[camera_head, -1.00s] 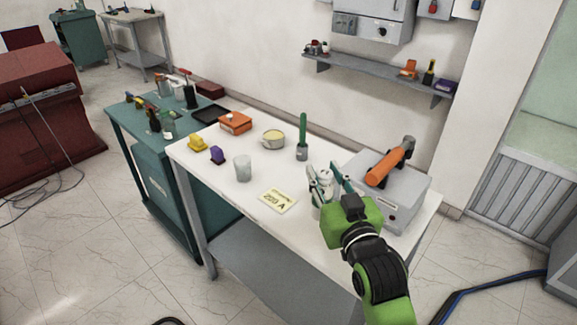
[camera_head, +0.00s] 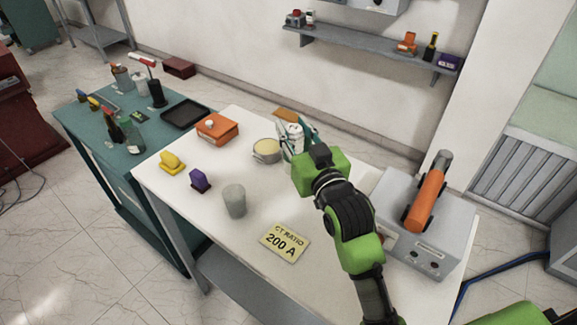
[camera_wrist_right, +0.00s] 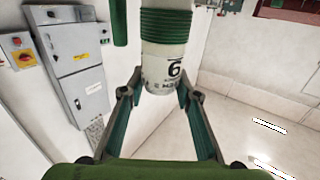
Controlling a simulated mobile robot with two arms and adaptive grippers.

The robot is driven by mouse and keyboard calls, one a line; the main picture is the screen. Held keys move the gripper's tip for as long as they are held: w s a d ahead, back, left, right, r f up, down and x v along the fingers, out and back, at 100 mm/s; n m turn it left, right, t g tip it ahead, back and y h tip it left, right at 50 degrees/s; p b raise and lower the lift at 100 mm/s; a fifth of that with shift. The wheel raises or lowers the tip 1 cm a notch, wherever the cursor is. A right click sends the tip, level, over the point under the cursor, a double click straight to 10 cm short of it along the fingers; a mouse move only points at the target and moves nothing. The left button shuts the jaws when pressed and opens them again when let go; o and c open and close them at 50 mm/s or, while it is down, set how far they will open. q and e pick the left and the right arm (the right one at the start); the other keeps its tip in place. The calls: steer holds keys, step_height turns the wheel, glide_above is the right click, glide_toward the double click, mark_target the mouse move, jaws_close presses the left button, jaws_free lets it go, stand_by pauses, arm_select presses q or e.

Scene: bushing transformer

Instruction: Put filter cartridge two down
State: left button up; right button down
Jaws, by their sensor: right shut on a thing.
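The filter cartridge (camera_head: 291,138) is a white cylinder held upright in my right gripper (camera_head: 299,142), over the far edge of the white table. In the right wrist view the cartridge (camera_wrist_right: 166,66) has a green ribbed upper part and a printed label with a large 6. The fingers of the right gripper (camera_wrist_right: 163,84) are shut on its lower white part. Whether its base touches the table is hidden. My left gripper is not in view.
An orange box (camera_head: 217,127), a grey cup (camera_head: 234,201), a CT ratio plate (camera_head: 285,243) and a grey instrument box (camera_head: 425,225) are also on the table (camera_head: 190,225). The table's middle is clear.

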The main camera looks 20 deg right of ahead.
mark_target(297, 148)
steer(key=f, duration=0.1)
steer(key=s+f, duration=0.1)
steer(key=f, duration=0.1)
steer(key=shift+s+f, duration=0.1)
steer(key=shift+f, duration=0.2)
steer(key=shift+w+f, duration=0.25)
steer(key=shift+f, duration=0.9)
steer(key=shift+f+p, duration=0.3)
steer(key=shift+f, duration=0.7)
steer(key=c, duration=1.7)
jaws_free()
steer(key=shift+f, duration=0.1)
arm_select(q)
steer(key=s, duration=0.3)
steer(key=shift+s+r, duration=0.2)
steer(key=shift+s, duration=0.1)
arm_select(e)
steer(key=shift+o, duration=0.9)
